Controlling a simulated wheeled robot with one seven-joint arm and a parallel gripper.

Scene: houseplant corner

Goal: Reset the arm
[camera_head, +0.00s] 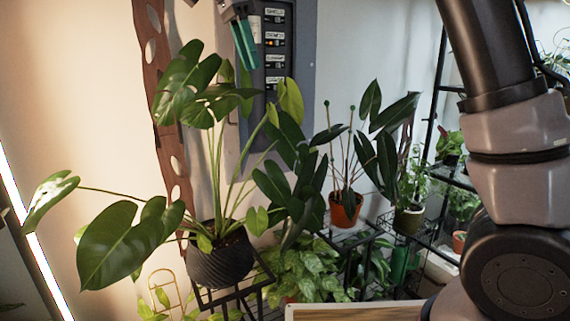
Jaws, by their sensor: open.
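My gripper (249,52) shows at the top of the view, left of centre, with teal fingers pointing down. It is open, and I see nothing between its fingers. Its upper part is cut off by the top edge. It appears in front of a grey wall panel (304,62) with a dark strip of labelled switches (275,48); I cannot tell how far apart they are. My arm's thick links fill the right side of the view.
A large-leaved plant in a dark ribbed pot (220,262) stands on a black stand below my gripper. A terracotta pot (345,210) and a black shelf rack (436,85) with plants stand to the right. A brown perforated post (160,90) rises on the left.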

